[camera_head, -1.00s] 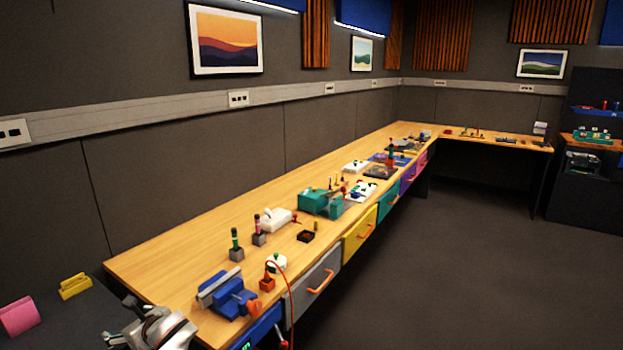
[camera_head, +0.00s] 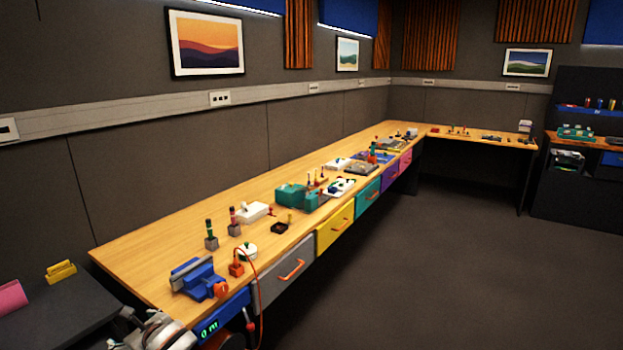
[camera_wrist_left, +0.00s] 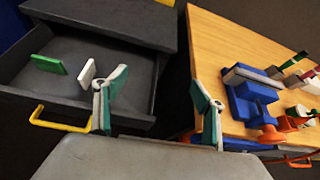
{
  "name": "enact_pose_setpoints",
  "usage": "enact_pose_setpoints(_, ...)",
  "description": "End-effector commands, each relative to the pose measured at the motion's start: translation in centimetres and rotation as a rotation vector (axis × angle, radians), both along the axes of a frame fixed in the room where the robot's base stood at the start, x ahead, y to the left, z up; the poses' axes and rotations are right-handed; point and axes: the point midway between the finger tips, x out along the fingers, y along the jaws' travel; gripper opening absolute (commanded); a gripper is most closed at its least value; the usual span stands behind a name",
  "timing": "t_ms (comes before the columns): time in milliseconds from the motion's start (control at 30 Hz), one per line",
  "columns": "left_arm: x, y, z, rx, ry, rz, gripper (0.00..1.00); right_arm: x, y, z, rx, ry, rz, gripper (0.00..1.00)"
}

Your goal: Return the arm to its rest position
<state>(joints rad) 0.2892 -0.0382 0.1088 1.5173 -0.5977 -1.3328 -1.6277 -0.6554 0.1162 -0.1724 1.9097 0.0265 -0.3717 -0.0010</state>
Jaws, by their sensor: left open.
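My left gripper shows in the left wrist view (camera_wrist_left: 158,82), with its two grey and green fingers spread wide and nothing between them. In the head view, part of my left arm and gripper (camera_head: 155,332) shows at the bottom left edge, in front of the near end of the wooden bench (camera_head: 130,254). Its fingertips cannot be made out there. My right gripper is in neither view.
In the wrist view, an open dark drawer (camera_wrist_left: 120,62) with a yellow handle (camera_wrist_left: 58,126) holds a green block (camera_wrist_left: 48,64) and a white block (camera_wrist_left: 87,73). A blue vise (camera_head: 197,279) sits on the bench's near end. The floor (camera_head: 430,270) to the right is clear.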

Motion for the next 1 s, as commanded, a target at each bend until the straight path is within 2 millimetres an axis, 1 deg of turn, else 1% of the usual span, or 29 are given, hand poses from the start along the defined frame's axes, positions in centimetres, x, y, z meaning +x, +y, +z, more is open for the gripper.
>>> enact_pose_setpoints(33, -0.8, -0.6, -1.9, -0.044, -0.036, -0.005, 0.7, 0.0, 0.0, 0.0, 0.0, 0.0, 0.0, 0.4)
enact_pose_setpoints(167, -2.1, -2.8, -5.4, -0.194, -0.176, -0.008, 0.7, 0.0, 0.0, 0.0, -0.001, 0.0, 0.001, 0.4)
enact_pose_setpoints(200, -2.7, -3.6, -6.6, -0.249, -0.219, -0.006, 0.7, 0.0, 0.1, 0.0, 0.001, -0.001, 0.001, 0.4)
enact_pose_setpoints(267, -3.6, -5.0, -8.4, -0.343, -0.287, -0.001, 0.7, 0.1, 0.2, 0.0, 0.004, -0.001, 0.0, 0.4)
enact_pose_setpoints(300, -4.5, -6.1, -9.7, -0.416, -0.333, 0.006, 0.7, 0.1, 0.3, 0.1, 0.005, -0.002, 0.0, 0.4)
enact_pose_setpoints(367, -6.0, -7.9, -11.7, -0.539, -0.406, 0.025, 0.7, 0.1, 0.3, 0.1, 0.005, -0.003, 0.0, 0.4)
enact_pose_setpoints(400, -7.2, -9.4, -13.0, -0.635, -0.456, 0.045, 0.7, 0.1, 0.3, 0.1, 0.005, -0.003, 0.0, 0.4)
enact_pose_setpoints(467, -9.3, -11.7, -14.9, -0.795, -0.53, 0.088, 0.7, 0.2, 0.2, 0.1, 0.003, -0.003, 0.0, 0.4)
enact_pose_setpoints(500, -11.0, -13.4, -16.1, -0.907, -0.576, 0.126, 0.7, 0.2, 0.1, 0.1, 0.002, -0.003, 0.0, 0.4)
enact_pose_setpoints(567, -13.5, -16.0, -17.5, -1.08, -0.638, 0.197, 0.7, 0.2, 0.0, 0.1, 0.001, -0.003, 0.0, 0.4)
enact_pose_setpoints(600, -15.3, -17.6, -18.2, -1.195, -0.674, 0.255, 0.7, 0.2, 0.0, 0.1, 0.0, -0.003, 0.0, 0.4)
enact_pose_setpoints(667, -17.9, -20.0, -18.9, -1.364, -0.72, 0.354, 0.7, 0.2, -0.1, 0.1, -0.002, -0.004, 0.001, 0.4)
enact_pose_setpoints(700, -19.7, -21.5, -19.3, -1.468, -0.746, 0.426, 0.7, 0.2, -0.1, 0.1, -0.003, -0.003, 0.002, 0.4)
enact_pose_setpoints(800, -23.5, -24.6, -19.5, -1.686, -0.791, 0.603, 0.7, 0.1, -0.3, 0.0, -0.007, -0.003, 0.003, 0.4)
enact_pose_setpoints(900, -26.1, -26.6, -19.2, -1.837, -0.818, 0.754, 0.7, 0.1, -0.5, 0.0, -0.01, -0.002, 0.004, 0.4)
enact_pose_setpoints(1000, -27.6, -27.7, -18.9, -1.919, -0.831, 0.848, 0.7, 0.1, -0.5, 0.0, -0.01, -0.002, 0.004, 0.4)
